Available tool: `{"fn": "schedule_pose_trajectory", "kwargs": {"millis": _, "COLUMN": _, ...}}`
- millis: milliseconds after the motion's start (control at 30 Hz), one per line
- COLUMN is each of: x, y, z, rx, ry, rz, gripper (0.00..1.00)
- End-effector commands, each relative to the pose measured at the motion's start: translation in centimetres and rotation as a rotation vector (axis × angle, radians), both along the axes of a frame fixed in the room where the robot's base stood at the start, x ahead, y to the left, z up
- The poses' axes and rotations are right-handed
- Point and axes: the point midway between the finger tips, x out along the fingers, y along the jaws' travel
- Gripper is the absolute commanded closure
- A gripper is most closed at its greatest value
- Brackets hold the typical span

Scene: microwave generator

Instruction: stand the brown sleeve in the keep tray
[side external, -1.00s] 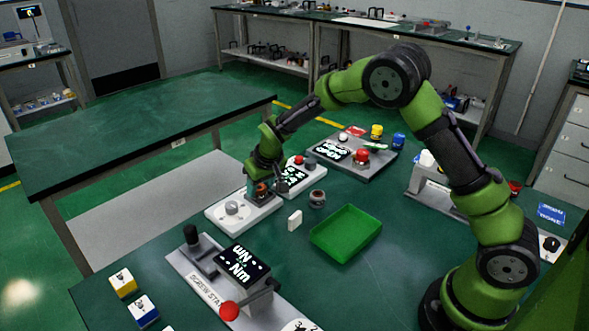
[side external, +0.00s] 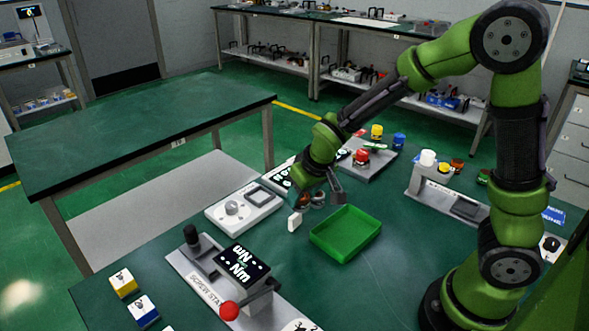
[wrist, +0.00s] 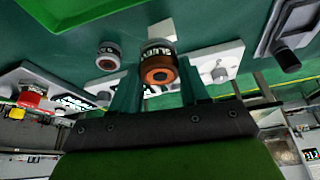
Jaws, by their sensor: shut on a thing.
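The brown sleeve (wrist: 158,62) is between the fingers of my gripper (wrist: 157,82) in the wrist view. It has an orange-brown ring end with a dark hole, and a grey lettered band. My gripper is shut on it and also shows in the side view (side external: 315,197), above the table just behind and left of the green tray. The sleeve itself is hard to make out there. The green tray (side external: 345,235), which I take as the keep tray, looks empty; its edge shows in the wrist view (wrist: 105,14).
A second, greyish ring-shaped sleeve (wrist: 108,55) stands on the table near the held one. A small white block (side external: 294,221) stands left of the tray. A white fixture with a dial (side external: 232,208) lies farther left. The screw station (side external: 205,275) is in front.

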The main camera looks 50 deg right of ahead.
Motion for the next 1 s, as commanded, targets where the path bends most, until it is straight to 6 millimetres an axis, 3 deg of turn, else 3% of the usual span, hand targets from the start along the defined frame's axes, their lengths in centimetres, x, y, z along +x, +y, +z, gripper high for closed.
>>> {"fn": "schedule_pose_trajectory", "kwargs": {"millis": 200, "x": -2.2, "y": 1.2, "z": 0.9, "rx": 0.002, "ry": -0.003, "rz": 0.042, "gripper": 0.87}}
{"fn": "schedule_pose_trajectory", "kwargs": {"millis": 367, "x": -4.0, "y": 1.6, "z": 1.0, "rx": 0.0, "ry": -0.001, "rz": -0.041, "gripper": 0.87}}
{"fn": "schedule_pose_trajectory", "kwargs": {"millis": 700, "x": -7.9, "y": 0.3, "z": 1.5, "rx": -0.003, "ry": -0.002, "rz": -0.483, "gripper": 0.87}}
{"fn": "schedule_pose_trajectory", "kwargs": {"millis": 1000, "x": -9.4, "y": -1.5, "z": 1.1, "rx": -0.004, "ry": 0.001, "rz": -0.835, "gripper": 0.87}}
